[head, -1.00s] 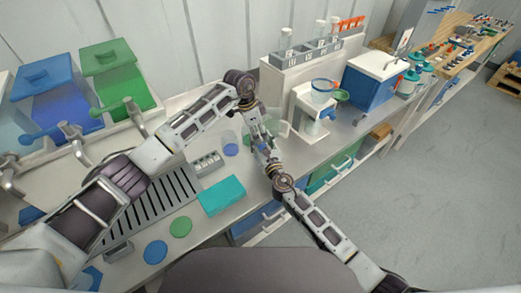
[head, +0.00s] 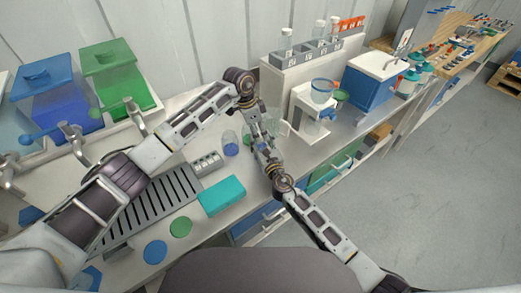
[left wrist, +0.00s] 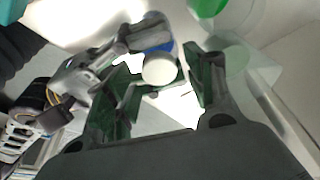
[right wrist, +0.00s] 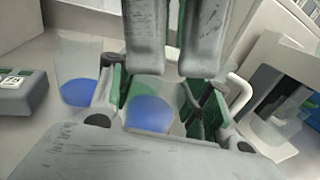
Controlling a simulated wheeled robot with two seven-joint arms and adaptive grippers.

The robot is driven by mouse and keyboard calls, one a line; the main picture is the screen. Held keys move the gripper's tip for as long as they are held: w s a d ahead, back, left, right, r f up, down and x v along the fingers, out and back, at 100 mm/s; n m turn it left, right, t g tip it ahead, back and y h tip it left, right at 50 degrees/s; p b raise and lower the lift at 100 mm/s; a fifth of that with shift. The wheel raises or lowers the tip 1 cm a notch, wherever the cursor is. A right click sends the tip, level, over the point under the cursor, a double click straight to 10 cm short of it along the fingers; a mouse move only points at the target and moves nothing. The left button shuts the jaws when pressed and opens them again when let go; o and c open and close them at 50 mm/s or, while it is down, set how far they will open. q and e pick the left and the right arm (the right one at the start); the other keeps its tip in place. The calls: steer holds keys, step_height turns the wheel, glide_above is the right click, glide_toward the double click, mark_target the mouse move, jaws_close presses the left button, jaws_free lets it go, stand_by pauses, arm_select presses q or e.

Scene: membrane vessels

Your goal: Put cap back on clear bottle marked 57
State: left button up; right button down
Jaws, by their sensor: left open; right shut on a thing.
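A small thing with a white round end and a blue band (left wrist: 160,70) sits between the spread fingers of my left gripper (left wrist: 158,78), which is open. I cannot tell whether it is a loose cap or a capped bottle. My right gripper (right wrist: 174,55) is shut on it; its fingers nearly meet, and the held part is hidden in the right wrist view. In the head view both grippers meet above the bench, the left (head: 258,122) coming from above. Clear bottles (head: 286,39) stand in the rack at the back. I cannot read 57 on any.
A clear vessel with a blue base (head: 230,147) stands left of my grippers. Clear vessels are close on the right. A white stand (head: 306,105) holds a blue-rimmed vessel. A teal box (head: 221,195) and a slotted grey tray (head: 150,210) lie in front. A blue cooler (head: 366,88) stands farther right.

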arm_select(q)
steer(key=shift+r, duration=1.95)
steer(key=shift+c, duration=0.8)
